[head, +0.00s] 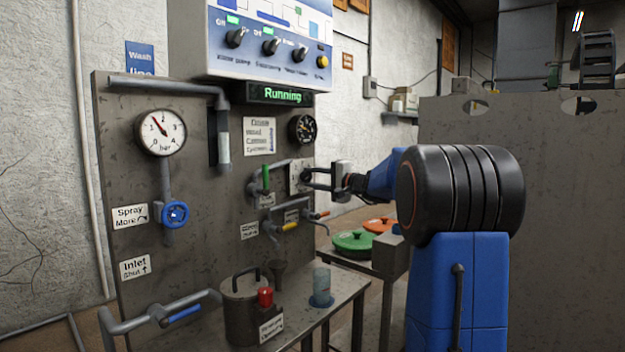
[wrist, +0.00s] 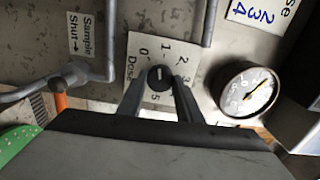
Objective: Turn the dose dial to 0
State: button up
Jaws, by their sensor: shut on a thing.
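The dose dial (wrist: 160,75) is a small black knob on a pale plate (wrist: 150,48) marked "Dose", with numbers around it including 0, 1, 2 and 5. My gripper (wrist: 159,85) is shut on the dial, one finger on each side of it. A small light mark shows on the knob, but I cannot tell surely which number it points to. In the head view my gripper (head: 312,179) reaches the plate (head: 296,170) on the panel from the right, and the knob itself is largely hidden.
A black round gauge (head: 302,129) sits just above the plate; it also shows in the wrist view (wrist: 247,90). A green-handled valve (head: 266,180) and pipes are close to the left. A screen (head: 281,95) reads "Running".

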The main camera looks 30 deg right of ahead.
jog(key=n, duration=0.5)
jog(key=shift+f+n, duration=0.1)
jog(key=shift+n, duration=0.6)
jog(key=o, duration=1)
jog(key=shift+o, duration=0.2)
jog(key=shift+s, duration=0.1)
jog(key=v, duration=1.7)
jog(key=shift+s, duration=0.15)
